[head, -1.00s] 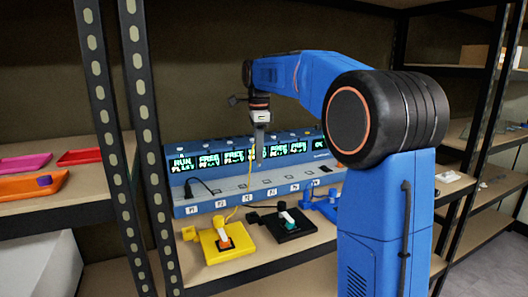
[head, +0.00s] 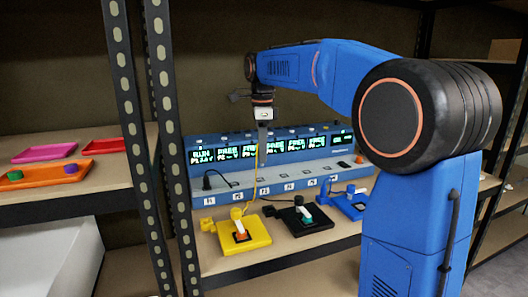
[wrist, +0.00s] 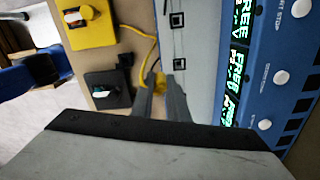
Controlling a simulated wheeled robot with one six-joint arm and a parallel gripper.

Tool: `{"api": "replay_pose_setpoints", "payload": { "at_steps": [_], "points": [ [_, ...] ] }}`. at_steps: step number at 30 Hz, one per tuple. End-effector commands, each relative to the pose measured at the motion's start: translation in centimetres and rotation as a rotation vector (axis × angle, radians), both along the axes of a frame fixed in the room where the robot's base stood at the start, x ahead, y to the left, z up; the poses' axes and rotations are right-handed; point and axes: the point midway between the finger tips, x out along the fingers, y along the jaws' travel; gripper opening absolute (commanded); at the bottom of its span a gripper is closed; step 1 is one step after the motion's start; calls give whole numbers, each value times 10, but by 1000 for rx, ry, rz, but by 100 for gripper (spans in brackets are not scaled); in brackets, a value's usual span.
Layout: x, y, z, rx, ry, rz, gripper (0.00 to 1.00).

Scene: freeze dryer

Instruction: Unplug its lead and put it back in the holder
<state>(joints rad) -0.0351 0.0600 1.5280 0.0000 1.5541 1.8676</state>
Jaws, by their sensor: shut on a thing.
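My gripper (head: 263,143) points down in front of the displays of the blue and grey socket panel (head: 228,190). In the wrist view the fingers (wrist: 161,98) are shut on a yellow plug (wrist: 157,80), mostly hidden between them. The plug appears held above the socket ledge, apart from the sockets. Its yellow lead (wrist: 137,32) runs down to the yellow pad (head: 256,234), which has a white and orange switch. A small yellow block (head: 208,226) sits at the pad's left, and a yellow round part (head: 237,213) at its back edge. Which is the holder is unclear.
A black plug (head: 207,183) stands in the leftmost socket, under a RUN display. A black pad (head: 303,219) and a blue pad (head: 349,205) stand to the right. Dark shelf posts (head: 165,130) rise at left. Coloured trays (head: 45,174) lie on the left shelf.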

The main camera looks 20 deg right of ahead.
Motion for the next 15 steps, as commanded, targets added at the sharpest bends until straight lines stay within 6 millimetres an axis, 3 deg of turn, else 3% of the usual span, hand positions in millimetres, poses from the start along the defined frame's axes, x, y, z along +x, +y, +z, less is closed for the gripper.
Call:
{"api": "replay_pose_setpoints", "payload": {
  "at_steps": [5,15],
  "points": [
    [-2,5,0,0,0,2,0],
    [-15,35,0,0,-1,2,0]
  ]
}}
